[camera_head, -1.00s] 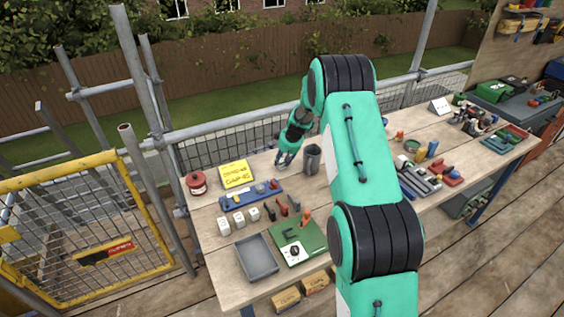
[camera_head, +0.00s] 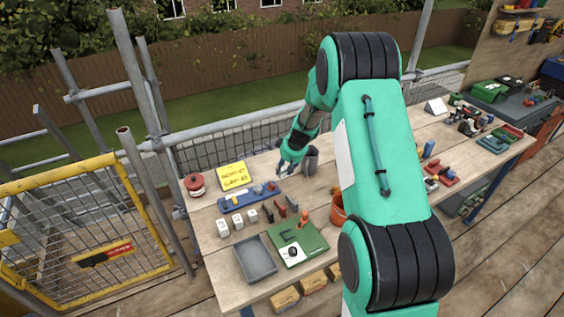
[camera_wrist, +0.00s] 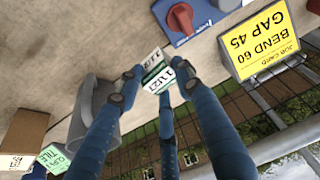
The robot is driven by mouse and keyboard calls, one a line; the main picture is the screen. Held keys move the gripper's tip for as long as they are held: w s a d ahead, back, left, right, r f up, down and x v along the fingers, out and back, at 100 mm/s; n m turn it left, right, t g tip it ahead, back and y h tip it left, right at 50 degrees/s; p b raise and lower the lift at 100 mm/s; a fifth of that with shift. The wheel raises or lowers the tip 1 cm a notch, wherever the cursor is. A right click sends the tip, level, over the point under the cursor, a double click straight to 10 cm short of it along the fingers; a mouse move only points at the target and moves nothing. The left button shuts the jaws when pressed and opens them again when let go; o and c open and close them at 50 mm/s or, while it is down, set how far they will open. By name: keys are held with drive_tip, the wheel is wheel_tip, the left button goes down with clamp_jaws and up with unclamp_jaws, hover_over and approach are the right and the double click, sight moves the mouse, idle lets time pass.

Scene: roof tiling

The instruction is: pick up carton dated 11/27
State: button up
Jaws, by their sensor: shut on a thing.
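My gripper (camera_wrist: 158,82) is shut on a small carton (camera_wrist: 154,63) with white and green label faces. The print on it reads 11/27, partly covered by the fingertips. In the head view my gripper (camera_head: 288,170) is over the workbench, just left of the grey cup (camera_head: 311,160); the carton in it is too small to make out there. The grey cup also shows in the wrist view (camera_wrist: 92,105), to the left of the fingers.
A yellow job card (camera_head: 233,177), a red can (camera_head: 195,184), a blue tool rail (camera_head: 248,196) and several small blocks stand on the bench's left part. A grey tray (camera_head: 257,260) and green board (camera_head: 300,243) lie in front. A brown box (camera_wrist: 24,132) shows in the wrist view.

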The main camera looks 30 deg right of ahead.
drive_tip(key=s+a, duration=0.1)
drive_tip(key=s, duration=0.5)
drive_tip(key=shift+a+r, duration=0.25)
drive_tip(key=shift+a, duration=0.1)
drive_tip(key=shift+d+r, duration=0.1)
idle(0.4)
